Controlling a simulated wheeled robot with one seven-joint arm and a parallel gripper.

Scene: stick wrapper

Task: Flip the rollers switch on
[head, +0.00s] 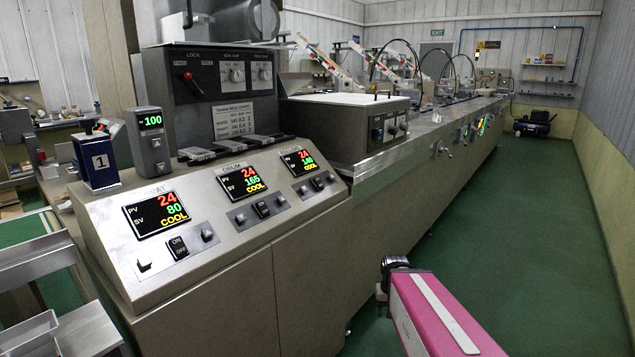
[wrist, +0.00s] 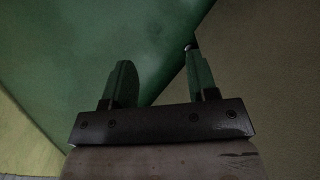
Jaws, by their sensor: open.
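The sloped control panel (head: 215,235) at the left of the head view has three displays in a row, each with a black rocker switch below. The label over the rightmost display (head: 299,161) is too small to read surely; the middle one reads DRUM. The rightmost switch (head: 317,184) sits below that display, between two small knobs, and its position is too small to tell. In the wrist view my gripper (wrist: 158,80) is open and empty, its two fingers apart over green floor. In the head view my pink arm is at the lower right, well away from the panel.
The long metal machine (head: 420,155) runs back from the panel. A box with knobs (head: 350,128) stands on it behind the switches. A dark blue box marked 1 (head: 97,162) and a small -100 display (head: 150,122) stand at the left. Green floor (head: 530,220) is clear on the right.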

